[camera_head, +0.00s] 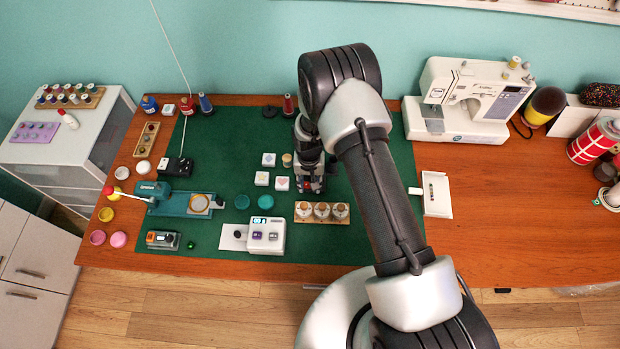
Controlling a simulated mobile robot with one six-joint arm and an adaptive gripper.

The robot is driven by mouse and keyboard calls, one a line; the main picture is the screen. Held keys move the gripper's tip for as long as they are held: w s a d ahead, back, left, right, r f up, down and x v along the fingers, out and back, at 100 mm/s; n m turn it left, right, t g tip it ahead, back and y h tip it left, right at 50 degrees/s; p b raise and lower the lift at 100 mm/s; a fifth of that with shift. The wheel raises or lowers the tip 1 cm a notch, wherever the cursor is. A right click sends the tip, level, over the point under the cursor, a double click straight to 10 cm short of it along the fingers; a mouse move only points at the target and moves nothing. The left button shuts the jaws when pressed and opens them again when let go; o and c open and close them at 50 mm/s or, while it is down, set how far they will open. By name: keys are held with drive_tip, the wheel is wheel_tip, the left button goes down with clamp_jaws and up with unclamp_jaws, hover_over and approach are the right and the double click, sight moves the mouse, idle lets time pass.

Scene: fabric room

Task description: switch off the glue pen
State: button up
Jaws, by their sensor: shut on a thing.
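My gripper (310,184) points down over the green mat (350,250), just right of several small white tiles. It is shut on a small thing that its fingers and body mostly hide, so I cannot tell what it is. I cannot single out the glue pen with certainty. A slim white bottle or pen with a red tip (69,119) lies on the white cabinet at the left. A small grey and orange device (162,240) sits at the mat's front left. A switch on either is too small to make out.
A wooden rack with several round pots (322,212) stands in front. A teal press (182,202), a black power block (174,167) and a sewing machine (470,100) stand around.

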drive_tip(key=o, duration=1.1)
drive_tip(key=shift+c, duration=0.2)
wheel_tip(320, 180, up, 12)
idle(0.4)
